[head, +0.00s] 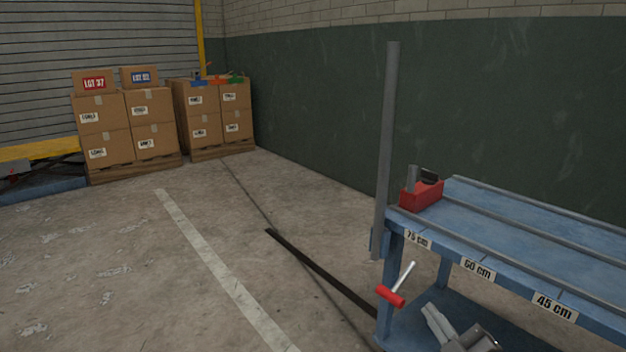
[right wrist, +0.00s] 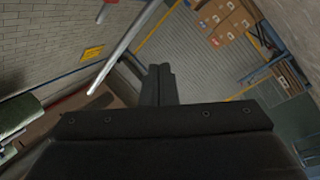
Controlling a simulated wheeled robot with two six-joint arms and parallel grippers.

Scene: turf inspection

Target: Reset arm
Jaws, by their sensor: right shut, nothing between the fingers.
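My right gripper (head: 430,315) shows at the bottom right of the head view, grey, in front of the blue bench's lower part. In the right wrist view its dark fingers (right wrist: 160,78) are together with nothing between them. The gripper is apart from the crank with the red grip (head: 391,296) on the bench's end. My left gripper is not in view.
A blue bench (head: 540,240) with length labels stands at the right. It bears a red block-shaped tool (head: 421,194) and a tall grey post (head: 388,140) stands at its end. Stacked cartons (head: 130,125) stand on pallets at the back left. The floor at the left is clear.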

